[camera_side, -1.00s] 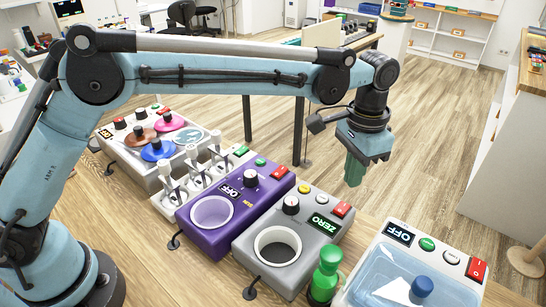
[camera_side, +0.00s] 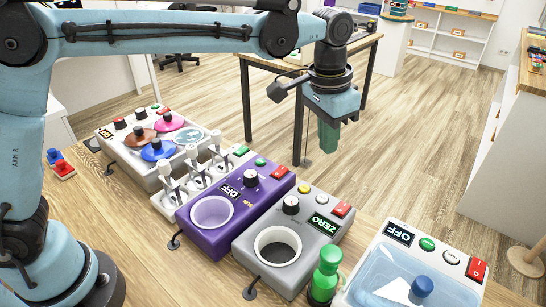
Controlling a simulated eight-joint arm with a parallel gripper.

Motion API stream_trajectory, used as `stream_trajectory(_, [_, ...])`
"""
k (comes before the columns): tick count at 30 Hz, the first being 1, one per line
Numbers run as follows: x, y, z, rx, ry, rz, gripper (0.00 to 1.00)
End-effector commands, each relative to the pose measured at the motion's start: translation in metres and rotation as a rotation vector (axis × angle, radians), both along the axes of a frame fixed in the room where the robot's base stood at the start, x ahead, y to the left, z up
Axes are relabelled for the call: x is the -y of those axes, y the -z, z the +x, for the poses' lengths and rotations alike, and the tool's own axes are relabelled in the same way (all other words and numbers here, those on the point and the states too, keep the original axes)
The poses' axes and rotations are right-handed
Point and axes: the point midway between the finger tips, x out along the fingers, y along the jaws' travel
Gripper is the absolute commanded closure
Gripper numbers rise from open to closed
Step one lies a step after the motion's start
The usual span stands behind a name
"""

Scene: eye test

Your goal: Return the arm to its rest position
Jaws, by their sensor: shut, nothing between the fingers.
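My gripper (camera_side: 328,138) hangs pointing down from my blue arm, in the upper middle right of the side view. Its green fingers are shut with nothing between them. It is in the air, above and behind the grey device (camera_side: 322,246) and the purple device (camera_side: 266,209) as seen here, and touches nothing. My forearm runs nearly level across the top of the picture, and my upper arm stands nearly upright at the left.
Devices line the wooden bench (camera_side: 118,212): a white box with coloured discs (camera_side: 178,170), a rack of white levers (camera_side: 170,203), and a lidded blue bath (camera_side: 391,291). A green bottle (camera_side: 325,277) stands between the grey device and bath. A small red-and-blue object (camera_side: 62,169) lies left.

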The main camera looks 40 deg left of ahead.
Motion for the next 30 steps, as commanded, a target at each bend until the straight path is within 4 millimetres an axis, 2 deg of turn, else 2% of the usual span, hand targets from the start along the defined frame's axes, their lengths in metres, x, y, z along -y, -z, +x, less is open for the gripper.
stream_trajectory(1, [-0.016,-0.007,-0.006,0.023,-0.026,-0.01,1.0])
stream_trajectory(6, [-0.059,-0.021,-0.027,0.108,-0.101,-0.042,1.0])
stream_trajectory(13, [-0.112,-0.025,-0.065,0.224,-0.202,-0.074,1.0])
stream_trajectory(21, [-0.162,-0.007,-0.116,0.365,-0.318,-0.099,1.0])
stream_trajectory(27, [-0.186,0.014,-0.146,0.454,-0.386,-0.107,1.0])
stream_trajectory(30, [-0.192,0.022,-0.154,0.482,-0.406,-0.109,1.0])
